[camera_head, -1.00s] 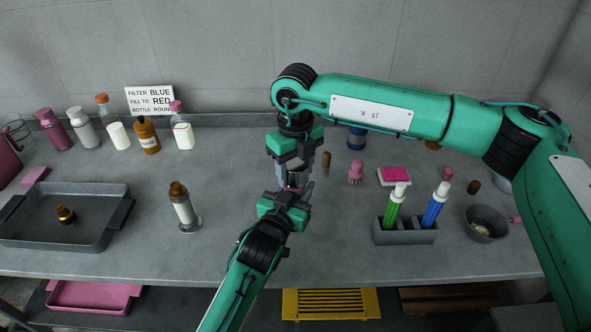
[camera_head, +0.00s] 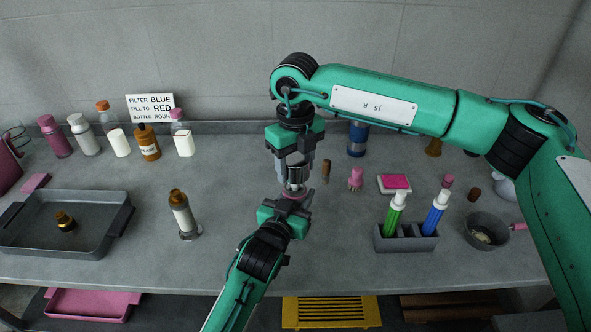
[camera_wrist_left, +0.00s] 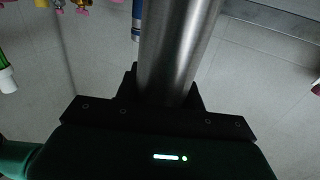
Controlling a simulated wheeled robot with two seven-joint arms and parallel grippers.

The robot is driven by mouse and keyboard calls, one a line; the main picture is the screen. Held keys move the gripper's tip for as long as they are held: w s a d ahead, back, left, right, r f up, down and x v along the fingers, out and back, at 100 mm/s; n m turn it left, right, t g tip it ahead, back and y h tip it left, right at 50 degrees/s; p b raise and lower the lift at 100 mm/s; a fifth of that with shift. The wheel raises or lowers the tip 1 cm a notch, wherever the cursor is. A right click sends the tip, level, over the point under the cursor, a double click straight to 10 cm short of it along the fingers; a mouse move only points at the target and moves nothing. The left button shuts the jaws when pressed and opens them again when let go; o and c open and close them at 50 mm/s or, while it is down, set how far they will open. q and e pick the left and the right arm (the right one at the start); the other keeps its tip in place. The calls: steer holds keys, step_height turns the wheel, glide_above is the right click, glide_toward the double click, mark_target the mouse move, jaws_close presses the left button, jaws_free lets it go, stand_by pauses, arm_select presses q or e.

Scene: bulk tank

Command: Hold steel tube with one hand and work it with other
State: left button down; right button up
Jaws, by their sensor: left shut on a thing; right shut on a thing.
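The steel tube (camera_wrist_left: 178,45) is a smooth grey cylinder rising from the jaws of my left gripper in the left wrist view. In the head view a short metal part of it (camera_head: 297,173) shows between the two grippers, with a pink ring at its lower end. My left gripper (camera_head: 289,203) is shut on the tube from below. My right gripper (camera_head: 294,162) points down just above it and is shut on the upper part. The fingers hide most of the tube, and its exact ends cannot be seen.
A grey rack (camera_head: 405,243) with green and blue markers and a grey bowl (camera_head: 487,229) stand at right. Bottles and a sign (camera_head: 150,107) line the back.

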step_height(320, 180, up, 2)
steer(key=shift+r, duration=0.1)
arm_select(q)
steer(key=c, duration=0.8)
jaws_free()
steer(key=shift+o, duration=0.2)
steer(key=shift+s, duration=0.1)
